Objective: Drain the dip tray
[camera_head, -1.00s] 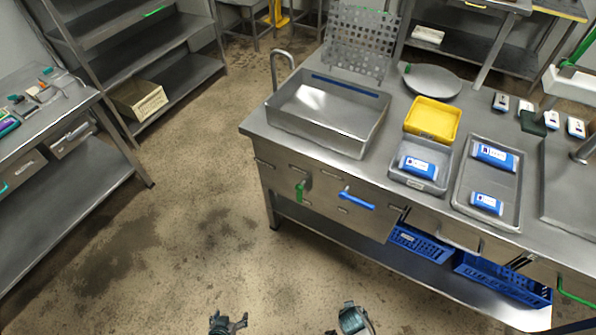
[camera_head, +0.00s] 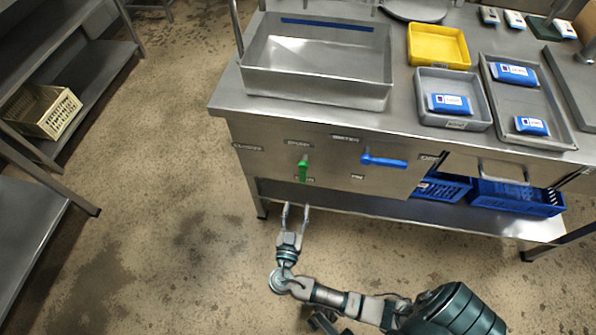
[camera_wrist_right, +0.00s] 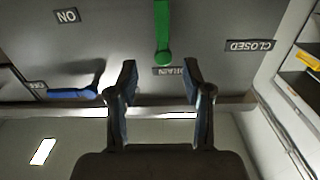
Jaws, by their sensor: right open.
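The dip tray (camera_head: 318,86) is a deep metal basin on the left of the steel bench. The panel below it carries a green lever (camera_head: 304,170) hanging straight down, with small labels around it. The green lever (camera_wrist_right: 162,35) also shows in the right wrist view, ahead of the fingers. A blue lever (camera_head: 384,161) lies sideways to its right. My right gripper (camera_head: 296,208) is open and empty, below and a little left of the green lever, not touching it. A dark part at the bottom edge may be my left gripper (camera_head: 324,321); its fingers are unclear.
A yellow tray (camera_head: 438,46), a grey tray (camera_head: 424,112) and a metal tray (camera_head: 562,137) stand right of the basin. Blue crates (camera_head: 520,199) sit on the shelf below. A cream crate (camera_head: 42,112) is at the left. The floor before the panel is clear.

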